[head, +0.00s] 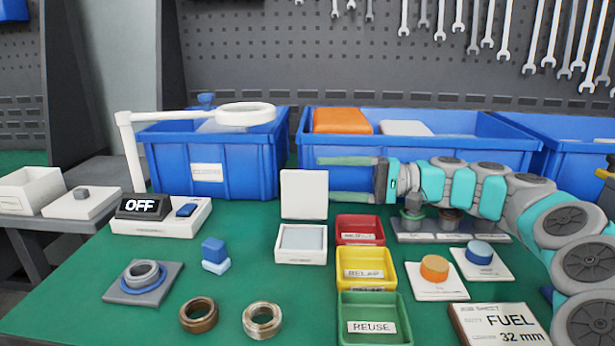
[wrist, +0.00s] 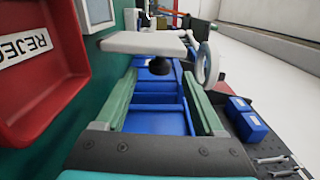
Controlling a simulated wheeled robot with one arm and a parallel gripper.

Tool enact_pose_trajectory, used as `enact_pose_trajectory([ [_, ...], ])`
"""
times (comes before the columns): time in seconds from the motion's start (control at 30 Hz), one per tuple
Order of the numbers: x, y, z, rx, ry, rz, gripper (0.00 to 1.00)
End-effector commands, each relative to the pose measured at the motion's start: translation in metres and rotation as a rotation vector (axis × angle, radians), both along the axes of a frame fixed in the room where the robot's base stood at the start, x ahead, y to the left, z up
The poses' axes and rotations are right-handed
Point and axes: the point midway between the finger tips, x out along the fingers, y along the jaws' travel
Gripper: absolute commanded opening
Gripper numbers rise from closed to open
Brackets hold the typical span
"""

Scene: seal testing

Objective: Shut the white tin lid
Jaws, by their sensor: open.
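The white tin (head: 301,243) stands open on the green table, with a pale blue inside. Its square white lid (head: 304,194) stands upright at the tin's back edge. In the wrist view the lid (wrist: 142,43) shows nearly edge-on, with a dark knob (wrist: 160,65) on its back side; the tin (wrist: 98,12) is at the top left. My gripper (head: 326,179) is open and empty, pointing left. Its fingertips are just right of the lid, near its height. In the wrist view the gripper (wrist: 162,82) has its fingers apart, with the knob beyond, between them.
Blue bins (head: 225,165) stand behind the lid and my gripper. Red (head: 360,229), yellow (head: 366,275) and green (head: 375,318) trays lie right of the tin. A white magnifier lamp (head: 246,114) reaches over from the left.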

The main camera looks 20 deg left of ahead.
Motion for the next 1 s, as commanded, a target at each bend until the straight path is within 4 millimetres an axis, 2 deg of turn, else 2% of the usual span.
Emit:
enact_pose_trajectory([
  [0.2, -0.010, 0.035, 0.001, -0.001, 0.003, 0.005, 0.70],
  [0.3, -0.012, 0.045, 0.000, -0.002, 0.002, 0.005, 0.70],
  [0.6, -0.012, 0.050, -0.001, -0.001, 0.002, 0.000, 0.70],
  [1.0, -0.012, 0.049, -0.001, -0.002, 0.001, 0.000, 0.26],
])
